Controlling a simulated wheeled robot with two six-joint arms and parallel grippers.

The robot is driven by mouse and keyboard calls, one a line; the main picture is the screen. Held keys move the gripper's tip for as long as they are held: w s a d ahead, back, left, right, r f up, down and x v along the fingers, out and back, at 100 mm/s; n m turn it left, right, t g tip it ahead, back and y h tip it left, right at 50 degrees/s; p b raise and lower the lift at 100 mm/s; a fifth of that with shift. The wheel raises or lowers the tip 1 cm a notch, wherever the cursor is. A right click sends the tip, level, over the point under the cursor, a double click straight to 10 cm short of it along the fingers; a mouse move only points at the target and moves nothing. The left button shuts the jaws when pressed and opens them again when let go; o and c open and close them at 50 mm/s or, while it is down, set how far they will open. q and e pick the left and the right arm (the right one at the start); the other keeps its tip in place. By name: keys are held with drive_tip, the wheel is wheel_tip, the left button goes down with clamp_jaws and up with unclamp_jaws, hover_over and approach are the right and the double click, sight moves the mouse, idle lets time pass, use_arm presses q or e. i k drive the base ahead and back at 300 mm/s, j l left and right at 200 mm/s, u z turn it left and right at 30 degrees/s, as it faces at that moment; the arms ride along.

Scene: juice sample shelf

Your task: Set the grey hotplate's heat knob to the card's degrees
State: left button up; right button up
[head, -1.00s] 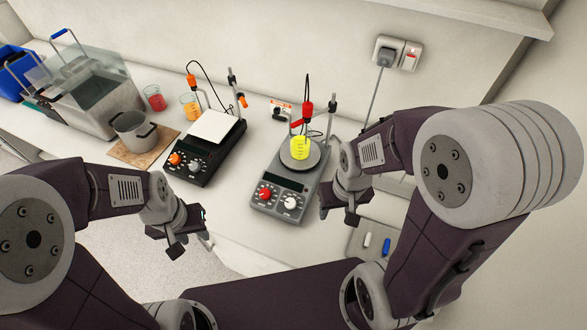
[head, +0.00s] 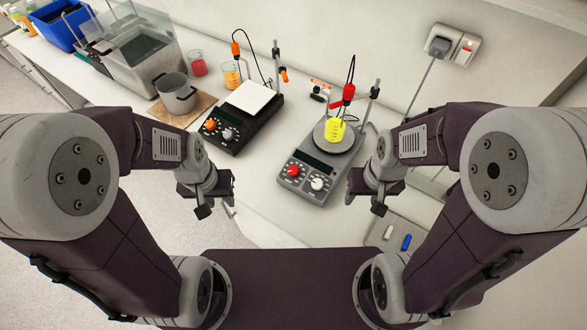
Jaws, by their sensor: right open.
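The grey hotplate (head: 302,188) stands on the white bench near the middle of the head view. Its front has a red knob (head: 292,170) on the left and a white knob (head: 317,184) on the right; their settings are too small to read. A beaker of yellow liquid (head: 335,129) stands on its round plate. My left gripper (head: 217,204) is open and empty, left of the hotplate. My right gripper (head: 363,202) is open and empty, right of the knobs, apart from them.
Further left are a steel pot (head: 178,97), beakers and a clear tank (head: 143,70). A stand rod rises behind the grey hotplate. A grey tray (head: 385,255) with pens lies at lower right.

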sight(292, 170)
drive_tip(key=k+j+z, duration=0.3)
drive_tip(key=j, duration=0.2)
drive_tip(key=k+j+z, duration=0.35)
drive_tip(key=i+j, duration=0.05)
drive_tip(key=j, duration=0.05)
